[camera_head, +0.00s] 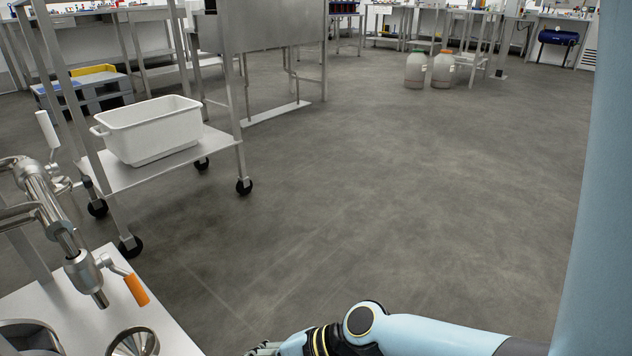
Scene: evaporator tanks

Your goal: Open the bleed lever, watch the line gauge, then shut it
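A steel pipe (45,195) comes in at the left and ends in a downturned spout over a white-topped bench. A lever with an orange handle (137,289) sits on the valve by the spout, its handle slanting down to the right. A second lever with a white handle (47,130) stands nearly upright farther back. I cannot make out a line gauge. My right gripper (264,349) is at the bottom edge, right of the bench and apart from the orange lever; it is mostly cut off, so its opening is unclear. My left gripper is out of view.
A steel funnel-like vessel (134,343) is on the bench (75,310) below the spout. A wheeled rack (122,178) holding a white tub (150,130) stands behind. Two large jugs (416,70) stand on the floor at the back. The middle floor is clear.

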